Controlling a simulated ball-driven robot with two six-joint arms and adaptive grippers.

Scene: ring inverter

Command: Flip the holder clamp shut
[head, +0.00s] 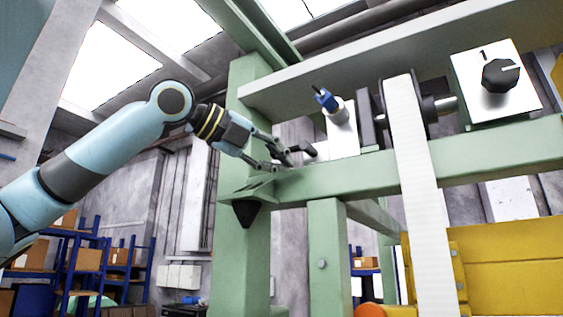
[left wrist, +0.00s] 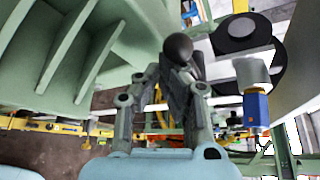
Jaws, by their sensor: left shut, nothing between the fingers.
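My left gripper (head: 286,158) reaches in from the left, shut and empty, at the green beam's left end. A dark lever-like handle (head: 308,149), seemingly the holder clamp's, is at its fingertips, left of a white block (head: 343,138). In the left wrist view a black rounded knob (left wrist: 178,47) is just beyond the closed fingers (left wrist: 178,78). I cannot tell whether the fingers touch it. The clamp's hinge and exact position are unclear. My right gripper is not in view.
A metal cylinder with a blue tip (head: 326,99) stands near the white block. A white belt (head: 416,190) hangs to the right. A white panel with a black dial (head: 500,75) is at upper right. A green post (head: 232,225) and the beam (head: 480,152) border the space.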

